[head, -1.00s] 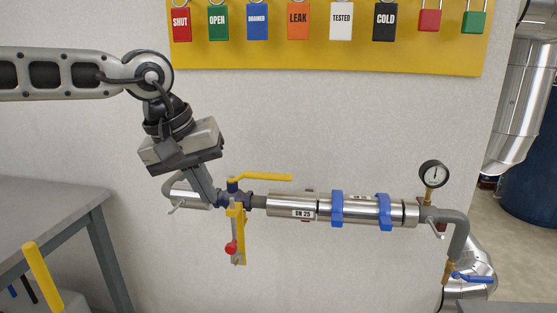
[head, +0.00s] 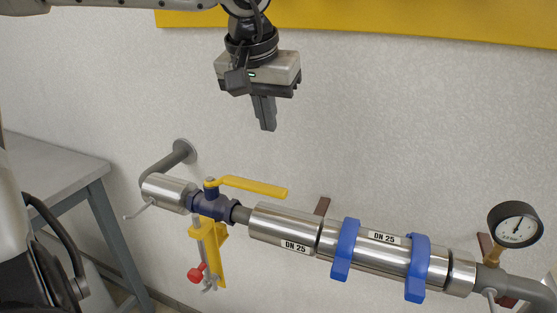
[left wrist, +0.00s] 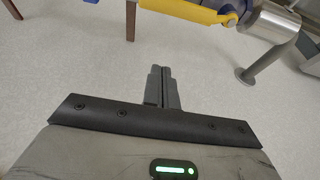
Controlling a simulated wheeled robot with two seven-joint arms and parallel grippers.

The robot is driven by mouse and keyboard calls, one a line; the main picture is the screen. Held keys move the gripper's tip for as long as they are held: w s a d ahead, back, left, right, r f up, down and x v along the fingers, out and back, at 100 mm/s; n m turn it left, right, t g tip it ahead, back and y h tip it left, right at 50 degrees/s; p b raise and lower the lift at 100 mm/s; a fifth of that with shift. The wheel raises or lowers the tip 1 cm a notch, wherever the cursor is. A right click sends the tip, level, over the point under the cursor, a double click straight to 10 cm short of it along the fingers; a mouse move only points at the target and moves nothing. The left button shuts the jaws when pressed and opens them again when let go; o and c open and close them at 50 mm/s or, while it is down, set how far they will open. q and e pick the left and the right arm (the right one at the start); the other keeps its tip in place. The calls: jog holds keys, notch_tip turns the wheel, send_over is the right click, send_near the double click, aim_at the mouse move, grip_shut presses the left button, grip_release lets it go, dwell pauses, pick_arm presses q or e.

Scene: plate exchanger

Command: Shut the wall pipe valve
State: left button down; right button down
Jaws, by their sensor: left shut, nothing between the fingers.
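The wall pipe valve has a dark blue body (head: 213,206) on the horizontal pipe in the head view. Its yellow lever (head: 252,186) extends right, roughly along the pipe. In the left wrist view the lever (left wrist: 185,10) shows at the top edge, partly cut off. My left gripper (head: 265,122) is shut and empty, fingers pointing down, above the lever in the picture and apart from it. Its fingers (left wrist: 162,72) show closed together in the left wrist view. My right gripper is not in view.
A yellow bracket (head: 219,262) with a red knob (head: 195,275) hangs below the valve. To the right, blue clamps (head: 345,250) circle the silver pipe (head: 285,224), with a pressure gauge (head: 515,225) beyond. A grey table (head: 45,180) stands at left. The wall above the lever is clear.

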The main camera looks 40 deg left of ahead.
aim_at(244, 186)
pick_arm(q)
notch_tip(244, 186, down, 9)
jog(key=shift+f+p, duration=0.15)
jog(key=shift+p, duration=0.2)
jog(key=shift+s+d+f, duration=0.1)
jog(key=shift+s+d, duration=0.05)
jog(key=shift+s, duration=0.3)
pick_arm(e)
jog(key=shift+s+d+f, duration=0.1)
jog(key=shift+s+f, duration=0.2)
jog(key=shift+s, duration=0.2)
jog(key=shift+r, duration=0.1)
